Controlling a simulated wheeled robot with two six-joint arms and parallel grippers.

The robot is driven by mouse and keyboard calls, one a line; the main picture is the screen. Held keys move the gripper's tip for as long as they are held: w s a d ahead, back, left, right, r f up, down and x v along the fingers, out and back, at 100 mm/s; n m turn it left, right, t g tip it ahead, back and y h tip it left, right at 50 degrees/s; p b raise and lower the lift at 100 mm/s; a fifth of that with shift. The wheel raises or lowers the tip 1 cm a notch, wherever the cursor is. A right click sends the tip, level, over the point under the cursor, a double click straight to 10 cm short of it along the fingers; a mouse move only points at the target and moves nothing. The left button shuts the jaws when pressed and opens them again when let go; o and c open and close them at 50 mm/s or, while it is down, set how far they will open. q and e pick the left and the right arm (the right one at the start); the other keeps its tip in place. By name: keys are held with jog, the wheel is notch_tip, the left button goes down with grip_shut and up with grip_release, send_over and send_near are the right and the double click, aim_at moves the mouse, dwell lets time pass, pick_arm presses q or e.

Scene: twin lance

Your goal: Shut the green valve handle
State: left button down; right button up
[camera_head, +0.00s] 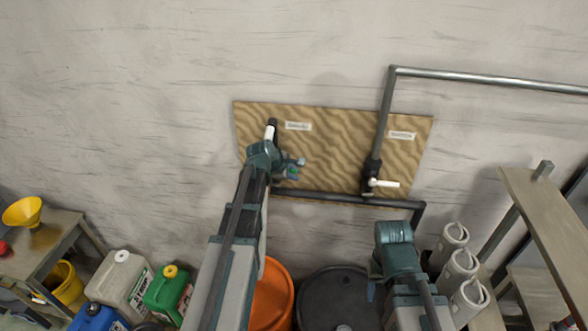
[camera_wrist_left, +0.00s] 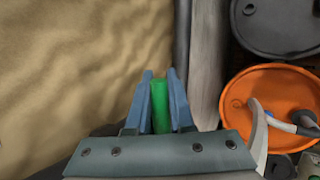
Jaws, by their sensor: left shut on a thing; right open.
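The green valve handle (camera_wrist_left: 160,106) stands between the two blue-grey fingers of my left gripper (camera_wrist_left: 161,100) in the left wrist view. The fingers are shut on it, one on each side. In the head view my left gripper (camera_head: 290,168) is at the lower left part of the wooden board, and only a small bit of green shows there. My arm hides most of the valve, so the handle's angle is unclear. My right gripper (camera_head: 374,284) is low on the right, below the board, open and apart from the valves.
A second valve with a white handle (camera_head: 384,183) is on the right of the wavy-grained board (camera_head: 335,150). A dark pipe (camera_head: 340,198) runs along the board's bottom. Below stand an orange barrel (camera_head: 270,298) and a black barrel (camera_head: 338,295). Shelving (camera_head: 545,220) is at right.

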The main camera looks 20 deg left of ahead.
pick_arm(q)
jog(key=shift+s+a+f+m+g+y, duration=0.15)
jog(key=shift+f+m+g+y, duration=0.15)
jog(key=shift+f+y, duration=0.55)
jog(key=shift+r, duration=0.1)
jog(key=c, duration=1.1)
grip_release()
jog(key=shift+r, duration=0.15)
